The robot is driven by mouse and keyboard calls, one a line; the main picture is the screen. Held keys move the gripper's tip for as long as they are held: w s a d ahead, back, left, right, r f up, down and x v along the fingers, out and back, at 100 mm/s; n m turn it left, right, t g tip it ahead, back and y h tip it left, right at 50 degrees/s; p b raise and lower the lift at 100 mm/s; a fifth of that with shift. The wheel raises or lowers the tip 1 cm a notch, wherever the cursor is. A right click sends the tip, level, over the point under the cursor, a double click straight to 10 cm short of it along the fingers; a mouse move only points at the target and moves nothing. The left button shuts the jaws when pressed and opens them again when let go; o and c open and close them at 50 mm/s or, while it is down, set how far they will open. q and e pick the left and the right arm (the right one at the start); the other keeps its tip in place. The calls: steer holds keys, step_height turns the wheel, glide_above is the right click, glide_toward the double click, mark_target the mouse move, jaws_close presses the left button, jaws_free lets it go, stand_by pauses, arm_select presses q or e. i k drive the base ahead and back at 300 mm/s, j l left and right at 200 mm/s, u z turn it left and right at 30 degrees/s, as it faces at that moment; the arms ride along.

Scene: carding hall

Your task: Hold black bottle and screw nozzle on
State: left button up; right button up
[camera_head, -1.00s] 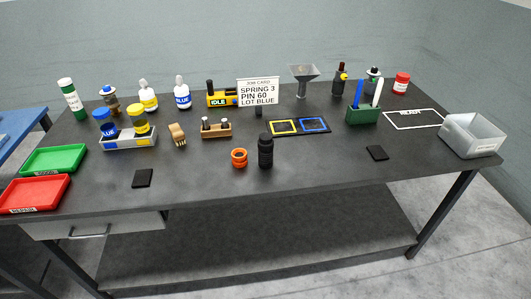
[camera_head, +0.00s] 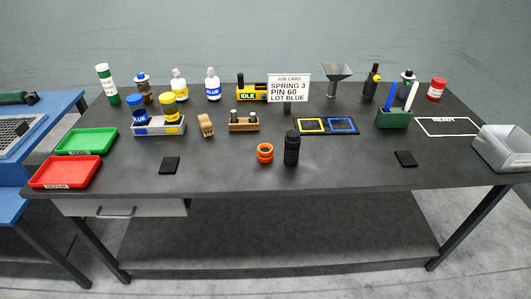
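A black bottle (camera_head: 291,148) stands upright near the middle of the dark table. A short orange ring-shaped piece (camera_head: 265,153) sits just to its left, apart from it; I cannot tell whether this is the nozzle. A dark bottle with a yellow band and a red part (camera_head: 372,80) stands at the back right. A metal funnel-shaped piece (camera_head: 334,78) is at the back, left of that bottle. Neither of my grippers shows in the head view.
The dark table (camera_head: 230,176) is clear along much of its front edge, except for two black pads (camera_head: 169,165) (camera_head: 405,159). Green (camera_head: 87,141) and red (camera_head: 66,172) trays are at left, a grey bin (camera_head: 504,150) at right. A job card (camera_head: 289,86) stands at the back.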

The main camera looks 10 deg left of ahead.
mark_target(293, 138)
steer(key=i+l+u, duration=0.2)
steer(key=l, duration=0.2)
steer(key=i+l+u, duration=0.2)
steer(key=l, duration=0.2)
steer(key=l+u, duration=0.2)
steer(key=l, duration=0.2)
steer(key=i+l+u, duration=0.15)
steer(key=l, duration=0.3)
steer(key=i+l+u, duration=0.2)
steer(key=l, duration=0.25)
steer(key=k, duration=0.1)
